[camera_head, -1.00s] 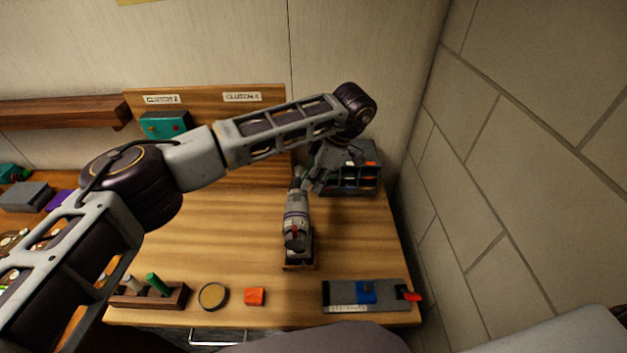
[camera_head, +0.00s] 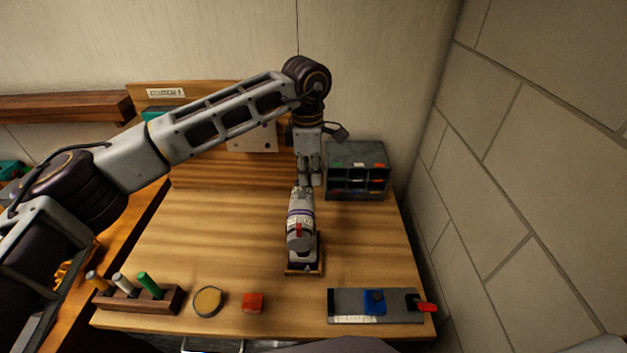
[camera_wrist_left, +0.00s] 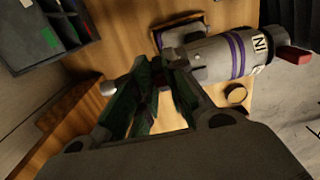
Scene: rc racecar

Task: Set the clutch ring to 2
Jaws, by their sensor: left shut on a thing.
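A grey power tool with purple bands and a red part (camera_head: 299,222) rests on a small wooden stand (camera_head: 304,270) in the middle of the bench. It also shows in the left wrist view (camera_wrist_left: 218,57), with its nose (camera_wrist_left: 110,87) sticking out past the fingers. My left gripper (camera_head: 308,183) comes down from above at the tool's far end. In the left wrist view its green-padded fingers (camera_wrist_left: 152,95) are shut around the front part of the tool, where the clutch ring appears to sit. The fingers hide the ring, and I cannot read its setting. My right gripper is not in view.
A dark drawer unit (camera_head: 357,175) stands close right of my left gripper. Along the front edge are a wooden rack (camera_head: 135,300), a round tin (camera_head: 208,301), a red block (camera_head: 252,302) and a grey plate (camera_head: 350,303). A "CLUTCH" label (camera_head: 166,92) is on the back board.

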